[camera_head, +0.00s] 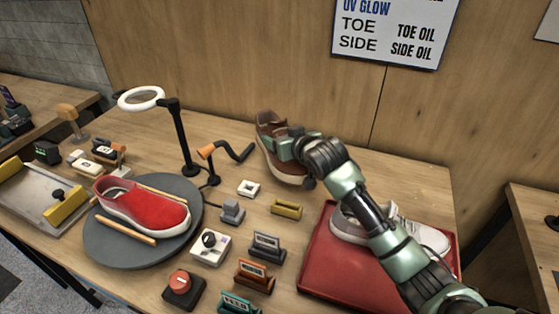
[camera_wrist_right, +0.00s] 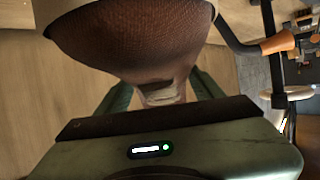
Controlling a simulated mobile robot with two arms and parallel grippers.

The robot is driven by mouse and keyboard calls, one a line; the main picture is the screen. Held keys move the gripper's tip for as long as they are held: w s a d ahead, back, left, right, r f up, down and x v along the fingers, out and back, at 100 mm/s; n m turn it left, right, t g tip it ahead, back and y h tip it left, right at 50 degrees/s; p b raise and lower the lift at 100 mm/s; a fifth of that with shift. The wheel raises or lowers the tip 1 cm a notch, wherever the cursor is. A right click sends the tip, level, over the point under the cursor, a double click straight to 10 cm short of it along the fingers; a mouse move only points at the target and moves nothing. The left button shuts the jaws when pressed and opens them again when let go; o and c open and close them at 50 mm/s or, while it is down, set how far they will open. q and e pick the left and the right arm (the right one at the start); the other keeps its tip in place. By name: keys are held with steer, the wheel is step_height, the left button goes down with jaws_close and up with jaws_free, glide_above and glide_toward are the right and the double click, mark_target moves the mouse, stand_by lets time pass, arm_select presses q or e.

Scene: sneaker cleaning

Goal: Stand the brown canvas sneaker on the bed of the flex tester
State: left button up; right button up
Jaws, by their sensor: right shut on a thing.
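The brown canvas sneaker (camera_head: 268,124) is at the back middle of the table, tilted in the head view. My right gripper (camera_head: 287,148) is shut on it. In the right wrist view the brown sneaker (camera_wrist_right: 140,40) fills the top, with a green finger on each side of its narrow end. A black crank with an orange handle (camera_head: 207,152) runs up to the sneaker's left side and looks like part of the flex tester; it also shows in the wrist view (camera_wrist_right: 277,43). The tester's bed is not clearly visible, and I cannot tell whether the sole touches it. My left gripper is out of view.
A red sneaker (camera_head: 145,207) stands on a grey round turntable (camera_head: 105,248) at left, beside a ring lamp (camera_head: 141,98). A red tray (camera_head: 325,275) with a grey-white sneaker (camera_head: 430,238) lies under my right arm. Several small blocks and stamps fill the middle front.

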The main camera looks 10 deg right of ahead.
step_height(320, 180, down, 3)
steer(key=shift+s, duration=0.1)
step_height(320, 180, down, 5)
steer(key=shift+a+r, duration=0.1)
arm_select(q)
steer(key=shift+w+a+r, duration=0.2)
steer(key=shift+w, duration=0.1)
arm_select(e)
steer(key=shift+f, duration=0.25)
steer(key=shift+f, duration=0.15)
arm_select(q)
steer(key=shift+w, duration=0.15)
arm_select(e)
steer(key=o, duration=1.8)
